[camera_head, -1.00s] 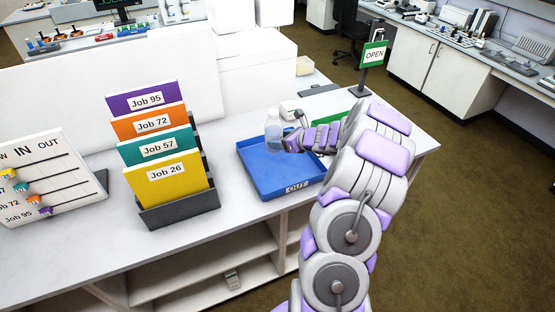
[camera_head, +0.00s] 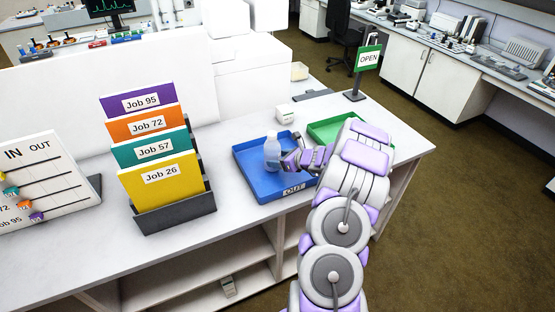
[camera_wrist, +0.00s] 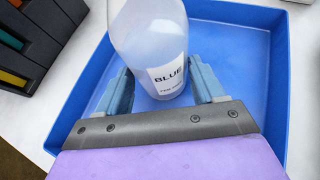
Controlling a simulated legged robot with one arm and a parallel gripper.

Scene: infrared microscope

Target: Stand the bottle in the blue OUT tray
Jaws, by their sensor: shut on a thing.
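The bottle (camera_head: 272,152) is clear with a pale blue fill, and it stands upright over the blue OUT tray (camera_head: 262,194). In the wrist view the bottle (camera_wrist: 150,45) has a white label reading "BLUE" and sits between the two fingers. My gripper (camera_wrist: 163,88) is shut on the bottle at its lower part. The tray floor (camera_wrist: 240,60) shows around the bottle, with its walls on the sides. I cannot tell whether the bottle's base touches the tray floor. In the head view my gripper (camera_head: 286,160) reaches in from the tray's right side.
A green tray (camera_head: 322,131) lies behind my arm at the right. A small white device (camera_head: 285,114) stands behind the blue tray. A dark rack with coloured job folders (camera_head: 160,187) stands to the left, and a green OPEN sign (camera_head: 369,58) stands at the back right.

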